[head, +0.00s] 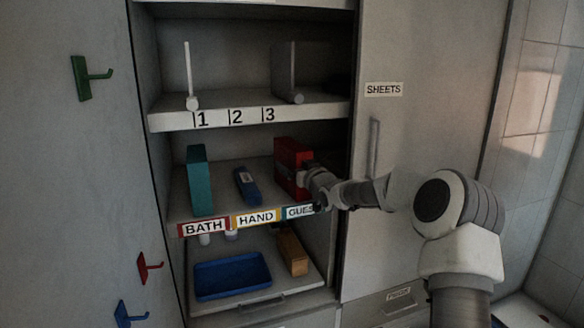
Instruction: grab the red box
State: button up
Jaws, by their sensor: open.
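The red box (287,158) stands upright at the right end of the middle shelf, above the GUEST label. My gripper (309,171) is at the front right side of the red box, with my arm reaching in from the right. The jaws are open. The fingertips are small and dark against the box, so I cannot tell whether they are around it or only beside it. Part of the box's lower right side is hidden behind my gripper.
A teal box (197,180) and a blue item (246,185) share the middle shelf (222,204), left of the red box. A blue tray (232,275) and an orange-brown box (292,252) sit below. The SHEETS door (395,140) borders the shelves on the right.

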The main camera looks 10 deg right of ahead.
grip_shut()
jog(key=shift+r, duration=0.1)
dwell(0.3)
